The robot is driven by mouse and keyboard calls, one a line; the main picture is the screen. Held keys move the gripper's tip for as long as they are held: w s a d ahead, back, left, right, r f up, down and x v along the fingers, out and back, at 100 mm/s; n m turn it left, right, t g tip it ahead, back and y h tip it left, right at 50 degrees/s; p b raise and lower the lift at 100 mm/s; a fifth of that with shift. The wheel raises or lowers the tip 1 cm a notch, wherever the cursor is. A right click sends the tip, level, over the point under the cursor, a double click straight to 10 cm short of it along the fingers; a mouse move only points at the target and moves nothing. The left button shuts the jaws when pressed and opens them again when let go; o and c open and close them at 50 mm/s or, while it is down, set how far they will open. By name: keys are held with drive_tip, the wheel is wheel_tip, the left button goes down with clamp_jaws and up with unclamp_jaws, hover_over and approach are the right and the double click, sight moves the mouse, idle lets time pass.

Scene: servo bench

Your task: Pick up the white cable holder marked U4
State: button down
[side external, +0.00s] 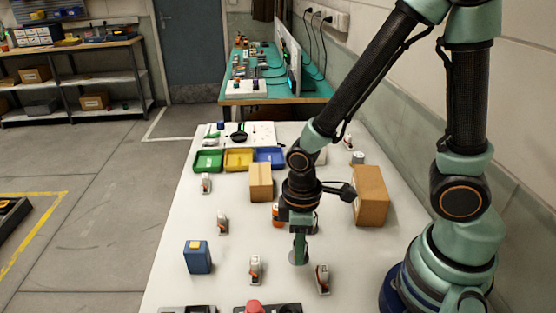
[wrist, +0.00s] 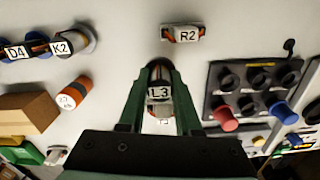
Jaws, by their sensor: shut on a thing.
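My gripper (wrist: 161,80) points at the white bench top in the wrist view, its two green fingers on either side of a cable holder labelled L3 (wrist: 159,92). It is shut on that holder. In the side view my gripper (side external: 299,256) is low over the bench, and the held holder cannot be made out there. A holder labelled R2 (wrist: 182,34) lies beyond the fingertips. Holders labelled D4 (wrist: 16,52) and K2 (wrist: 62,45) are at the upper left. I can read no U4 label in either view.
An orange cylinder (wrist: 75,92) and brown box (wrist: 25,113) lie left; a dark knob panel (wrist: 254,92) is right. The side view shows small holders (side external: 255,268) (side external: 322,278), a blue box (side external: 197,257), cartons (side external: 370,196) (side external: 261,182) and coloured bins (side external: 238,159). Bench left of the gripper has gaps.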

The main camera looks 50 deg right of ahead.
drive_tip(key=shift+f, duration=1.7)
drive_tip(key=shift+f, duration=0.1)
drive_tip(key=c, duration=0.6)
unclamp_jaws()
wheel_tip(320, 180, up, 12)
drive_tip(key=shift+w, duration=0.1)
drive_tip(key=w+d+r+m+t, duration=0.2)
drive_tip(key=d+r+m, duration=0.1)
drive_tip(key=r, duration=0.2)
drive_tip(key=shift+w+r+t, duration=0.25)
drive_tip(key=shift+r+t, duration=0.05)
drive_tip(key=d+r+m+t, duration=0.1)
drive_tip(key=r, duration=0.1)
drive_tip(key=d+r+m+t, duration=0.1)
drive_tip(key=d+r, duration=0.1)
drive_tip(key=w+d+r+m+t, duration=0.1)
drive_tip(key=r+m, duration=0.1)
drive_tip(key=shift+d+r, duration=0.2)
drive_tip(key=shift+d, duration=0.2)
